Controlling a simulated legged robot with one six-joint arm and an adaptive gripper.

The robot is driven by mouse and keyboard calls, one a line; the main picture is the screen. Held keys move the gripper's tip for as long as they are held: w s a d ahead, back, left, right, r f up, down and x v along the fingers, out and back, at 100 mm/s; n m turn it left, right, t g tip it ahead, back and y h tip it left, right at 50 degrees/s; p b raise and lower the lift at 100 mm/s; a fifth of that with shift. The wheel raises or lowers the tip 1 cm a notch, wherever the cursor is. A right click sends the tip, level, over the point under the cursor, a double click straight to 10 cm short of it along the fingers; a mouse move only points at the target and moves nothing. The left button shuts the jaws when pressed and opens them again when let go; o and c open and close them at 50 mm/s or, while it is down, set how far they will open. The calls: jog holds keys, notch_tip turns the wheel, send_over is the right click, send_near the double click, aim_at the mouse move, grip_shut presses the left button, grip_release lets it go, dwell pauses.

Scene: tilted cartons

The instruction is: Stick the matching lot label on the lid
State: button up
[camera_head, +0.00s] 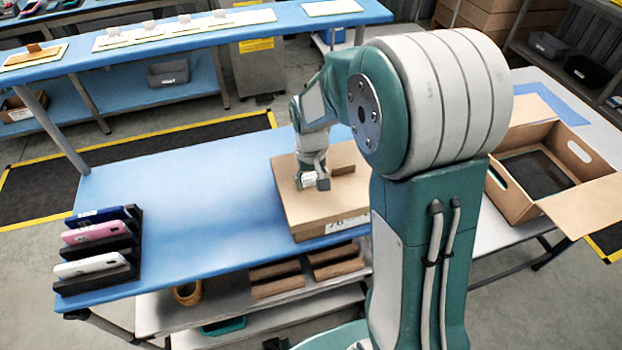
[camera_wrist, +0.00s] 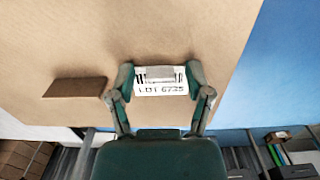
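A closed brown carton (camera_head: 300,210) sits on the blue bench, with a printed marking, partly hidden by my arm, on its near side. Its lid (camera_wrist: 60,40) fills much of the wrist view. A white lot label (camera_wrist: 160,90) with a barcode and "LOT" text lies over the lid, with a small grey-beige tab (camera_wrist: 160,72) on it. The last digits are hard to read. My gripper (camera_wrist: 160,76) is low over the lid, its fingers apart on either side of the label, with visible gaps beside the tab. In the head view my gripper (camera_head: 313,181) is above the lid's middle.
A small brown block (camera_wrist: 75,88) is on the lid beside the label. A black rack (camera_head: 128,250) with blue, pink and white devices stands at the bench's left. An open carton (camera_head: 515,205) is at right. The bench's middle left is clear.

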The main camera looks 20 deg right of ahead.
aim_at(311, 180)
dwell(0.3)
notch_tip(311, 180, up, 18)
jog(key=shift+w, duration=0.2)
dwell(1.0)
jog(key=s+t, duration=0.5)
jog(key=s, duration=1.4)
jog(key=shift+s+t, duration=0.3)
jog(key=shift+t, duration=0.1)
jog(key=shift+f, duration=0.1)
